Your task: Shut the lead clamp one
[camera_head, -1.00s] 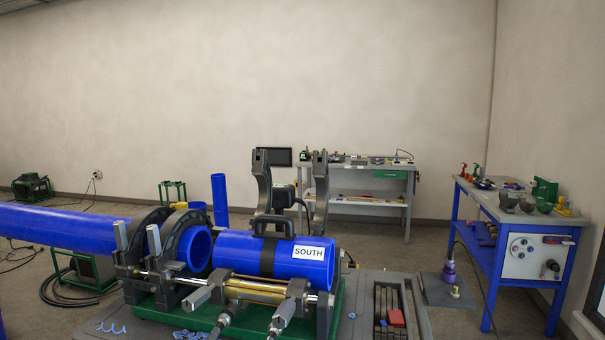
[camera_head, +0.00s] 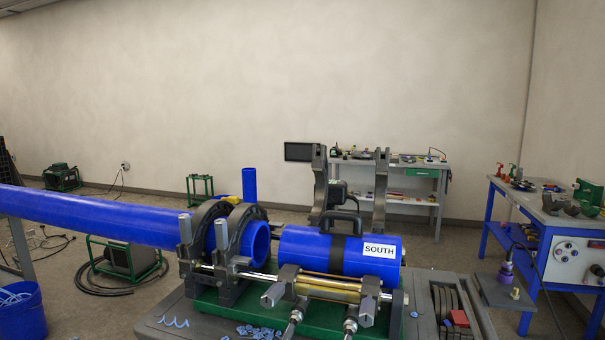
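The pipe fusion machine stands on a green base (camera_head: 238,318) on the cart. Two black clamp rings, one nearer (camera_head: 240,232) and one farther left (camera_head: 203,226), sit closed around the end of a long blue pipe (camera_head: 110,218). Two dark clamp upper halves, left (camera_head: 319,178) and right (camera_head: 381,188), stand upright and open behind a short blue pipe (camera_head: 300,252) marked SOUTH. Two bolts with grey heads, left (camera_head: 273,294) and right (camera_head: 367,311), lean out at the front. I cannot tell which clamp is lead clamp one. Neither gripper is in view.
A black handle (camera_head: 342,217) arches above the short pipe. Blue shavings (camera_head: 255,331) lie at the cart's front. A slotted grey rack (camera_head: 445,305) with a red block (camera_head: 459,318) is at the right. A blue bin (camera_head: 22,315) stands lower left. A blue-legged bench (camera_head: 540,215) is farther right.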

